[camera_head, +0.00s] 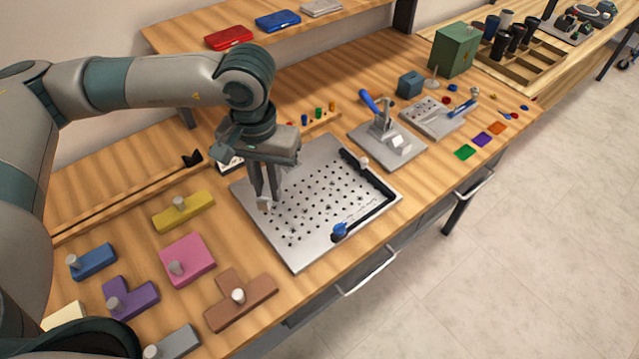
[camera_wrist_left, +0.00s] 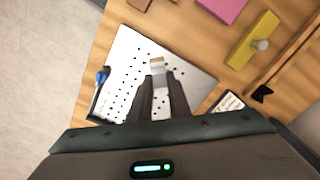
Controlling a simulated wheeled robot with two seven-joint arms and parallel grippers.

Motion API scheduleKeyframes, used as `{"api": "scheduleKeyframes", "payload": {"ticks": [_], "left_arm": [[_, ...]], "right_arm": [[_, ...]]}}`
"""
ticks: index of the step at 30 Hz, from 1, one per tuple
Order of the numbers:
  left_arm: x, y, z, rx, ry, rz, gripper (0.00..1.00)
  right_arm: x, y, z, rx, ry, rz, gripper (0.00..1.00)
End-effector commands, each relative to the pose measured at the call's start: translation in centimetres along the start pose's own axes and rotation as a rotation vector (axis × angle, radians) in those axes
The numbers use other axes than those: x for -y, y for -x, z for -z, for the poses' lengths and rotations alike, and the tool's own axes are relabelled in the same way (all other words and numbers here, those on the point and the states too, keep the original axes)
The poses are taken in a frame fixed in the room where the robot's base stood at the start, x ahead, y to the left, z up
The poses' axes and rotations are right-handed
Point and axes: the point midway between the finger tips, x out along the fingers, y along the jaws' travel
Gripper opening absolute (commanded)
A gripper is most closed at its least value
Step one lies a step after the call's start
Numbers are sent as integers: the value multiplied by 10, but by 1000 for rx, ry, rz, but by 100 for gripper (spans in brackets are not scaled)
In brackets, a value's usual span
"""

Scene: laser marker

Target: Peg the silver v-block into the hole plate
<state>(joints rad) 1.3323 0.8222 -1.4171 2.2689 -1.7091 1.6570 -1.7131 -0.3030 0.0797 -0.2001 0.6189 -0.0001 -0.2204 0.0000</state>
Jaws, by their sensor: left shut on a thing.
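The hole plate (camera_head: 325,215) is a grey metal plate with rows of holes, lying flat on the wooden bench. My left gripper (camera_head: 265,203) is over the left part of the plate, pointing down. It is shut on the small silver v-block (camera_head: 264,206), which shows at the fingertips. In the left wrist view the silver v-block (camera_wrist_left: 157,65) sits between the tips of my left gripper (camera_wrist_left: 159,76), over the plate (camera_wrist_left: 125,70). I cannot tell whether the block touches the plate. My right gripper is not in view.
Black bars and a blue knob (camera_head: 339,230) line the plate's right and front edges. Knobbed coloured blocks, such as a pink one (camera_head: 190,257) and a brown one (camera_head: 245,302), lie left and in front. A blue-handled clamp (camera_head: 385,140) stands behind right.

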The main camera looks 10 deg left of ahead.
Motion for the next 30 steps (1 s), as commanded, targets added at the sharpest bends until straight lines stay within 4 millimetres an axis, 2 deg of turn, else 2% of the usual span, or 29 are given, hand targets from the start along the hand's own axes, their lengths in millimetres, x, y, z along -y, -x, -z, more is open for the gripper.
{"api": "scheduleKeyframes", "payload": {"ticks": [10, 11, 15, 22, 30], "left_arm": [[0, 0, 0, 0, 0, 0, 0], [0, 0, 0, 0, 0, 0, 0], [-2, 0, 2, -1, 19, -1, 0], [-16, -4, 18, -6, 212, -4, 0], [-40, -21, 43, -6, 642, -7, 0]], "right_arm": [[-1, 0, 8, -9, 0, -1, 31], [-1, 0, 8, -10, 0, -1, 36], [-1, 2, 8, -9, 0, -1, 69], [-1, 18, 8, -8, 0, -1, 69], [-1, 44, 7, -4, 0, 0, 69]]}}
